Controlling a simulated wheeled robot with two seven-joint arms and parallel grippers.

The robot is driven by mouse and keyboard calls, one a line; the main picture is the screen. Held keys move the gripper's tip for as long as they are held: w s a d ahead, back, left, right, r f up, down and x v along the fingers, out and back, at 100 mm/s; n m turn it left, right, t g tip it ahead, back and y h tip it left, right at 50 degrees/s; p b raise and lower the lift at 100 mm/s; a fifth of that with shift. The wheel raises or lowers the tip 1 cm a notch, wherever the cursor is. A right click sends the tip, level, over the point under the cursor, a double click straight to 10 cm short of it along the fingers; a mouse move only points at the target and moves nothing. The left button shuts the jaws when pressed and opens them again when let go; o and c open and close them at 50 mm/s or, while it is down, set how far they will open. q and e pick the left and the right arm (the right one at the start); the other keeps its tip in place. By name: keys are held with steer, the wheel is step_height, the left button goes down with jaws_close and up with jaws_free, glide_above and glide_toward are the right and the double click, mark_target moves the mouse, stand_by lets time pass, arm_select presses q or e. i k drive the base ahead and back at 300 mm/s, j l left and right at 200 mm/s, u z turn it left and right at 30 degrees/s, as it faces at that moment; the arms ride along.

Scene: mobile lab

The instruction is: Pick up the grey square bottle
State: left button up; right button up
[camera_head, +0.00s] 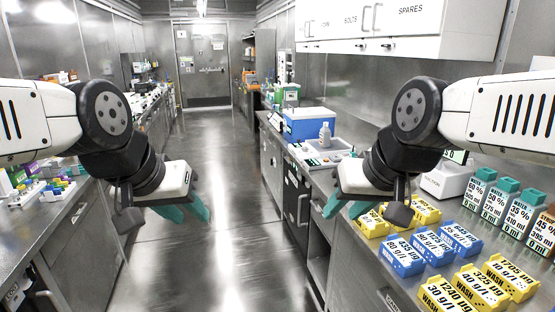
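Several square bottles with teal caps and black print stand in a row on the right bench. They look pale grey, and I cannot tell which one is meant. The near-left one (475,191) is fully visible, and another (499,201) stands beside it. My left gripper (186,210) hangs over the aisle floor, its teal fingers apart and nothing between them. My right gripper (346,207) is at the edge of the right bench, left of the bottles and apart from them. Its teal fingers are apart and empty.
Yellow boxes (464,293) and blue boxes (402,254) cover the bench in front of the bottles. A white device (447,182) stands left of them. Further back are a tray with a white bottle (325,136) and a blue box (309,125). The aisle floor (225,230) is clear.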

mark_target(324, 141)
steer(key=i+z, duration=0.3)
steer(key=i, duration=0.15)
steer(key=i+j+z, duration=0.3)
steer(key=i, duration=0.15)
steer(key=i+j+u, duration=0.2)
steer(key=i+j, duration=1.1)
steer(key=i+j+u, duration=0.1)
steer(key=i, duration=0.6)
steer(key=l, duration=0.15)
